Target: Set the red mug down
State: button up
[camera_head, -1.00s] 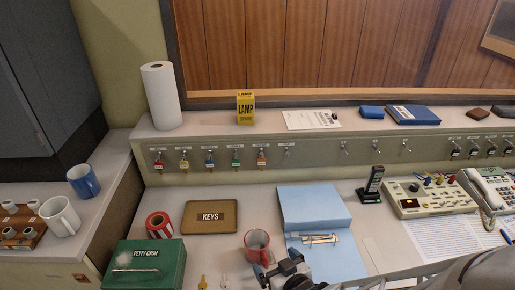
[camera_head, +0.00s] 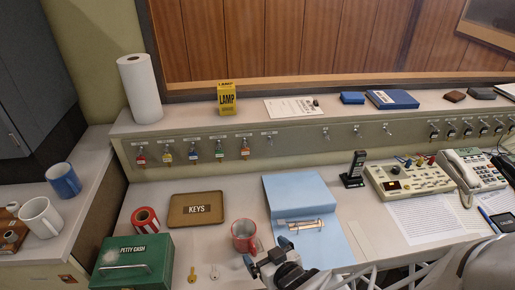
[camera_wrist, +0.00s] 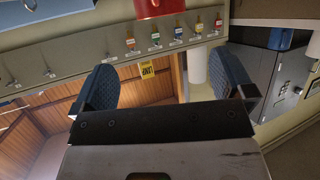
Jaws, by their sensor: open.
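The red mug (camera_head: 244,237) stands upright on the desk, between the keys tray and the light-blue folder. My gripper (camera_head: 267,255) is just in front of it and a little to its right, with its two dark-blue fingers apart. In the wrist view the fingers (camera_wrist: 168,84) are wide apart with nothing between them. A red surface, likely the mug (camera_wrist: 152,8), shows at the top edge there, beyond the fingers and cut off by the frame.
The light-blue folder (camera_head: 300,200) is to the right. Hooks with tagged keys line the ledge behind.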

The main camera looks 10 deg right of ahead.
jog(key=w+d+r+m+g+h, duration=0.1)
jog(key=w+d+r+g+h, duration=0.15)
jog(key=r, duration=0.25)
jog(key=w+d+r+m+g+h, duration=0.1)
jog(key=d+r+g+h, duration=0.1)
jog(key=d+r, duration=0.25)
jog(key=s+d+r+m+g, duration=0.1)
jog(key=s+r+g, duration=0.1)
jog(key=r, duration=0.5)
jog(key=s+d+r+m+g, duration=0.1)
jog(key=s+d+r+g, duration=0.1)
jog(key=s+r, duration=0.3)
notch_tip(320, 180, up, 4)
jog(key=shift+s+d+f+m+g+h, duration=0.25)
jog(key=shift+m+g+h, duration=0.1)
jog(key=shift+g, duration=0.3)
